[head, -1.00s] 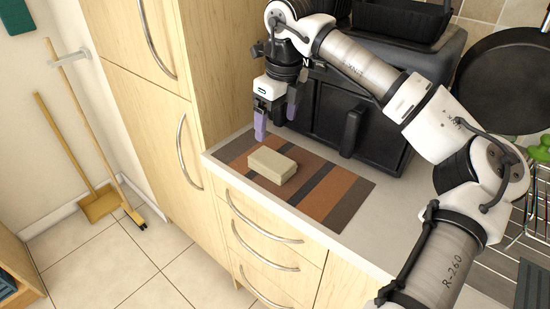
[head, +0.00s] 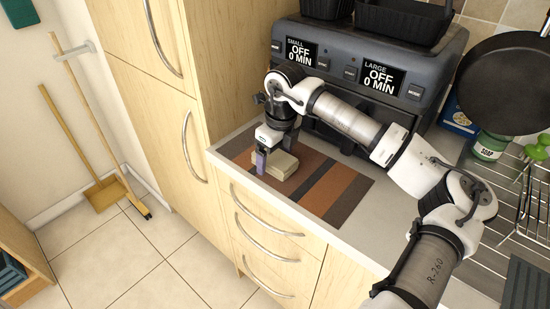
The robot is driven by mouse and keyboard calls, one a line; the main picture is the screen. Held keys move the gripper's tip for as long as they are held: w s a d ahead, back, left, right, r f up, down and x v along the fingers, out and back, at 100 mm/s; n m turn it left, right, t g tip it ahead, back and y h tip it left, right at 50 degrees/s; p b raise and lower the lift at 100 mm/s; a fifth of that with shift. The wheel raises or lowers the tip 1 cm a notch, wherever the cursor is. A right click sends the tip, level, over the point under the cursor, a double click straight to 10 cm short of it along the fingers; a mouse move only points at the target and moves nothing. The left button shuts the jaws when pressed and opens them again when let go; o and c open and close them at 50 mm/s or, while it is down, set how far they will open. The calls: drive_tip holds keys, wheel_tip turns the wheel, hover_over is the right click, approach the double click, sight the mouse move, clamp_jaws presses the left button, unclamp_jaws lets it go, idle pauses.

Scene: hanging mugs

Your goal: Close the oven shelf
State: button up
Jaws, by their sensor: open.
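The black oven (head: 372,62) stands on the counter against the back wall, with two displays reading OFF 0 MIN. My arm covers much of its front, so I cannot tell how its shelf stands. Part of a dark handle (head: 346,145) shows below the arm. My gripper (head: 267,165) is open and points down in front of the oven. Its purple finger is just in front of the beige block (head: 283,166) and partly hides it. I cannot tell whether they touch.
The block lies on a striped mat (head: 335,192) on the counter (head: 378,218). Black trays (head: 400,18) sit on top of the oven. A tall wooden cabinet (head: 225,70) is close on the left. A pan (head: 507,85), a soap bottle (head: 489,147) and a wire rack (head: 535,195) are at right.

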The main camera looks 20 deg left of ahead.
sight(275, 157)
drive_tip(key=c, duration=1.2)
wheel_tip(275, 157, up, 20)
drive_tip(key=b, duration=0.3)
